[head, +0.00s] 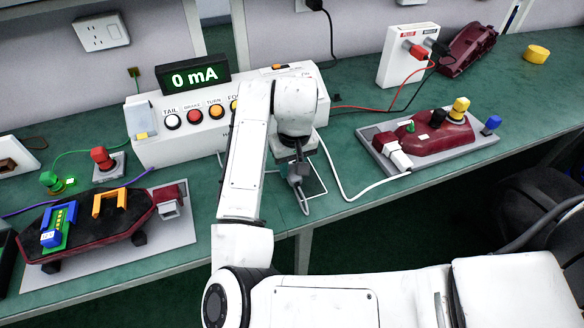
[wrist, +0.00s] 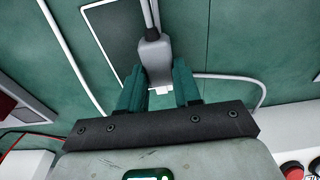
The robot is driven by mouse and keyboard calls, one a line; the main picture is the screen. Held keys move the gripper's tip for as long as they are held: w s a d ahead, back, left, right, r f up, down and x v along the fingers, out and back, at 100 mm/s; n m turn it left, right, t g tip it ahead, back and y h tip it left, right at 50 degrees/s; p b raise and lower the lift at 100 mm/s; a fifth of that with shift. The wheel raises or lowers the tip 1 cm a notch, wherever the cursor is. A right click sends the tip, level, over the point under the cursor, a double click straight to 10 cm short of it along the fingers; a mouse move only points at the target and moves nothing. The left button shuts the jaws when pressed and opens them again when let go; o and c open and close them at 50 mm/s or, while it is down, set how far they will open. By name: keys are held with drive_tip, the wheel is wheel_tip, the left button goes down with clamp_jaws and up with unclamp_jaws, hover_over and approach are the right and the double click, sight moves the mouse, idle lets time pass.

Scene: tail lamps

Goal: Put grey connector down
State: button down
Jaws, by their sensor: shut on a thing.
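My gripper (wrist: 159,84) is shut on the grey connector (wrist: 153,54), which sits between its two teal fingers in the wrist view. A grey cable runs from the connector's dark collar to the top of that view. In the head view my gripper (head: 297,172) points down at the green bench in front of the white control box, and my arm partly hides it. A dark, pale-edged rectangle (wrist: 106,30) on the bench lies beside and partly behind the connector in the wrist view. I cannot tell whether the connector touches the bench.
The control box (head: 185,145) with coloured buttons and a "0 mA" display (head: 193,76) stands behind my gripper. A white cable (head: 345,192) curves across the bench at right.

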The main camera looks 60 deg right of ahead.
drive_tip(key=shift+f, duration=0.3)
drive_tip(key=shift+f, duration=0.2)
drive_tip(key=c, duration=0.8)
unclamp_jaws()
drive_tip(key=shift+r, duration=0.1)
drive_tip(key=r+p, duration=0.1)
drive_tip(key=r, duration=0.3)
drive_tip(key=r+p, duration=0.1)
drive_tip(key=r, duration=0.3)
drive_tip(key=s+r+p, duration=0.1)
drive_tip(key=r, duration=0.3)
drive_tip(key=shift+s+a+r, duration=0.1)
drive_tip(key=shift+a, duration=0.3)
